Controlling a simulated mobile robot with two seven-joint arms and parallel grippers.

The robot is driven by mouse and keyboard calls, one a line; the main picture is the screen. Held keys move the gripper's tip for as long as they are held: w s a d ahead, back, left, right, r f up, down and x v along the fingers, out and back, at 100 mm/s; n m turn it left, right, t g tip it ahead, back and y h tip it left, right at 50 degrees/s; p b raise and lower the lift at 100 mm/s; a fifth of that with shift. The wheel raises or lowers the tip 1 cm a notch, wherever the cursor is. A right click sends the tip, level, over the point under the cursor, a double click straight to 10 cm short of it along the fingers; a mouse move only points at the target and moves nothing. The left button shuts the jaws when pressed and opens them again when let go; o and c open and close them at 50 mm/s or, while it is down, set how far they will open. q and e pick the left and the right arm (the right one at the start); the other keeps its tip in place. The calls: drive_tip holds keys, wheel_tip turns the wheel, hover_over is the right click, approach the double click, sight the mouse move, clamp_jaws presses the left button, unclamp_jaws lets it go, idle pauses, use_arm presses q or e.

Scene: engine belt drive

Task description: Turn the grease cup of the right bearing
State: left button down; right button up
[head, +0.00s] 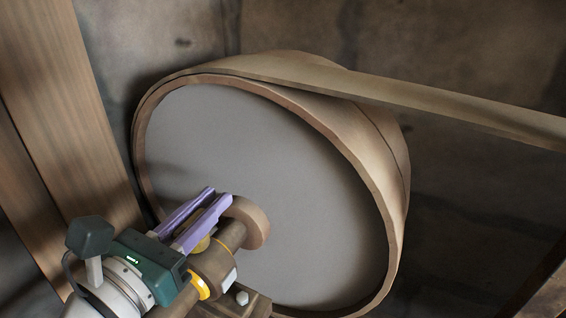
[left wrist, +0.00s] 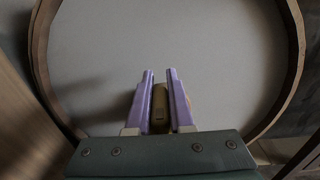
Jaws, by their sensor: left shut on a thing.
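The right bearing (head: 212,264) is a brown housing with a yellow ring, at the lower middle of the head view in front of the big wheel. The grease cup (head: 203,244) shows as a small brass-yellow part at the bearing, partly hidden by my fingers. My left gripper (head: 219,197) has two purple fingers and is shut on the grease cup. In the left wrist view the fingers (left wrist: 160,72) stand either side of a brown and yellowish part, too dark to tell in detail. My right gripper is not in view.
A large grey-faced wheel (head: 270,170) with a wooden rim fills the middle. A wide belt (head: 440,95) runs from its top to the right. A wooden post (head: 70,100) stands at the left. A pale bolt head (head: 242,298) sits beside the bearing.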

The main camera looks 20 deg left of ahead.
sight(174, 237)
use_arm(q)
drive_tip(key=shift+d+m+h, duration=0.1)
drive_tip(key=shift+m+h, duration=0.2)
drive_tip(key=shift+h, duration=0.1)
drive_tip(key=c, duration=0.8)
unclamp_jaws()
drive_tip(key=s, duration=0.5)
drive_tip(key=s+p, duration=0.1)
drive_tip(key=s, duration=0.1)
drive_tip(key=shift+s+a, duration=0.3)
drive_tip(key=shift+a, duration=0.1)
